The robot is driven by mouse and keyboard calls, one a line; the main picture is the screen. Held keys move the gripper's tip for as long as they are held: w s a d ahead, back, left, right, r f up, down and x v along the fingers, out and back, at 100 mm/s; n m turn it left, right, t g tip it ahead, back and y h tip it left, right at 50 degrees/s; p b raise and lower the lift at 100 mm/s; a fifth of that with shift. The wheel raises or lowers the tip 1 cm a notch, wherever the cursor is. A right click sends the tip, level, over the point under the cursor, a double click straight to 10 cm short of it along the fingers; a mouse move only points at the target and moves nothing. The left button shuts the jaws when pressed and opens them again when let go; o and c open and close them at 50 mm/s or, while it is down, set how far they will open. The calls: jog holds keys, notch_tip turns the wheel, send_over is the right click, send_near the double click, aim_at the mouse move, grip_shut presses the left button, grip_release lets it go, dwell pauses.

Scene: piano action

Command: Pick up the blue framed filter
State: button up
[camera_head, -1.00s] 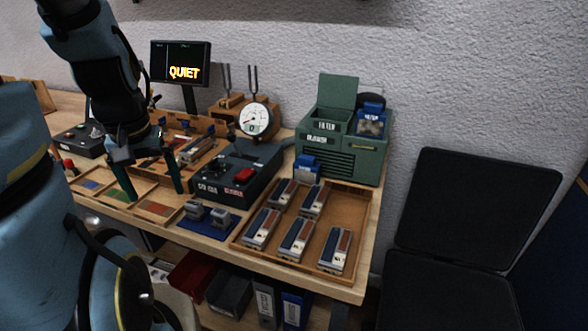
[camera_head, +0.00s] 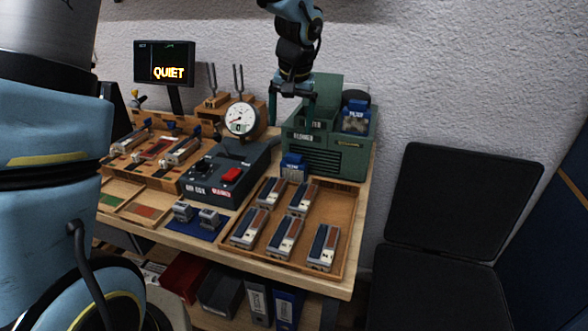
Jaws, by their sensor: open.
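A blue-framed block with a pale label and a greyish panel (camera_head: 355,117) sits at the right side of the green blower box (camera_head: 335,163). A second, smaller blue block with a pale label (camera_head: 294,167) stands on the table against the blower's front left. The labels are too small to read surely, so I cannot tell which one is the filter. My gripper (camera_head: 291,112) points down, open and empty, by the blower's left end. It is above the smaller blue block and left of the larger one. Its exact distance from either is unclear.
The blower's green lid (camera_head: 328,88) stands raised behind an open compartment. A wooden tray (camera_head: 338,262) with several grey modules lies in front. A dark control box (camera_head: 225,178) and a round gauge (camera_head: 241,119) stand left of the blower. The wall is close behind.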

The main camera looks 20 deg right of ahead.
jog(key=p, duration=0.1)
send_near(294, 155)
jog(key=f, duration=0.2)
jog(key=shift+w+p+x, duration=0.15)
jog(key=shift+p+x, duration=0.55)
jog(key=shift+x, duration=0.85)
jog(key=shift+w+p+x, duration=0.2)
jog(key=shift+p+x, duration=0.5)
jog(key=shift+x, duration=0.85)
jog(key=shift+s+d+r, duration=0.1)
jog(key=shift+d+r, duration=0.05)
jog(key=shift+r, duration=0.05)
jog(key=c, duration=1.2)
